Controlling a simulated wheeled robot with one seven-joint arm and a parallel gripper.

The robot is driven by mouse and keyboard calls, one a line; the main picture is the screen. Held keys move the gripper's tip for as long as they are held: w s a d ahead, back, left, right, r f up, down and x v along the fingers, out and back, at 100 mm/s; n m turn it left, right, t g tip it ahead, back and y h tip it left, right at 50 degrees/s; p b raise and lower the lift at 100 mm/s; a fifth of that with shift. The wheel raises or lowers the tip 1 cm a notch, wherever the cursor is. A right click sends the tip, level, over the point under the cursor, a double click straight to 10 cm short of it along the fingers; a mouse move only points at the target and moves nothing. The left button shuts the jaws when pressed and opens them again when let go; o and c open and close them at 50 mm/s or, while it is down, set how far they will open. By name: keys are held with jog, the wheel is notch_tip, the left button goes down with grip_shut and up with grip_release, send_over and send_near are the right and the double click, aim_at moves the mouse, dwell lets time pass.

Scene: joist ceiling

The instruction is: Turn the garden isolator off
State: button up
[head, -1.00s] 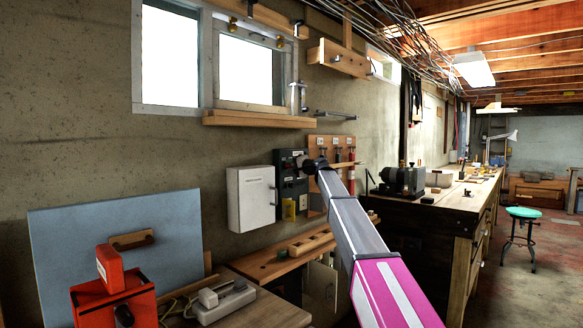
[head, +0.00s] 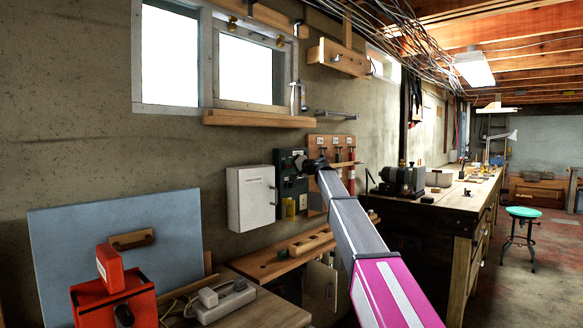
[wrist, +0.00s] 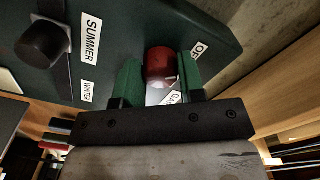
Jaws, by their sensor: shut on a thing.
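The dark green panel (wrist: 210,30) fills the upper part of the wrist view; in the head view it is on the wall (head: 289,165), right of a white box. A red knob (wrist: 158,62) stands out from the panel. My gripper (wrist: 159,78) is shut on this knob, with one green finger on each side. A partly hidden label (wrist: 170,97) starting with "GA" lies just below the knob. In the head view my arm hides the fingertips.
A black knob (wrist: 42,44) with "SUMMER" and "WINTER" labels is on the panel's left. The white box (head: 250,198) hangs beside the panel. A wooden shelf (head: 270,262) runs below. A workbench (head: 450,200) stands to the right; the floor beyond it is mostly clear.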

jog(key=shift+s+f, duration=0.1)
jog(key=o, duration=0.9)
jog(key=shift+d, duration=0.15)
jog(key=v, duration=1)
jog(key=shift+s+d, duration=0.2)
jog(key=shift+s, duration=0.05)
